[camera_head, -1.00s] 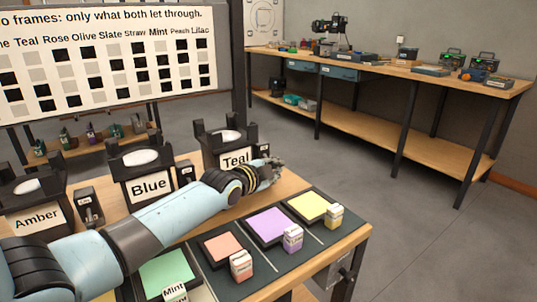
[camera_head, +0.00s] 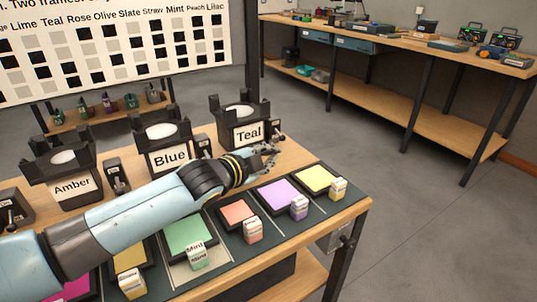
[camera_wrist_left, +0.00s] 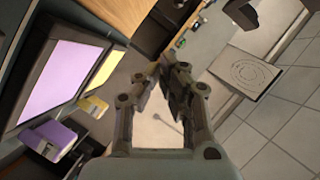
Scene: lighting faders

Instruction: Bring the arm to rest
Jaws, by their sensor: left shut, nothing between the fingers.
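My left arm reaches in from the left over the wooden table (camera_head: 352,207) in the head view. Its gripper (camera_head: 272,152) is above the table, in front of the Teal holder (camera_head: 239,116). In the left wrist view the same gripper (camera_wrist_left: 157,72) has its fingertips together with nothing between them. It touches no object that I can make out. My right gripper is not in view.
Blue (camera_head: 163,143) and Amber (camera_head: 62,173) holders stand along the table's back. Coloured squares, including yellow (camera_head: 314,179), purple (camera_head: 278,193) and green (camera_head: 188,234), lie on a dark strip with small labelled blocks. A workbench (camera_head: 420,45) stands behind; the floor between is clear.

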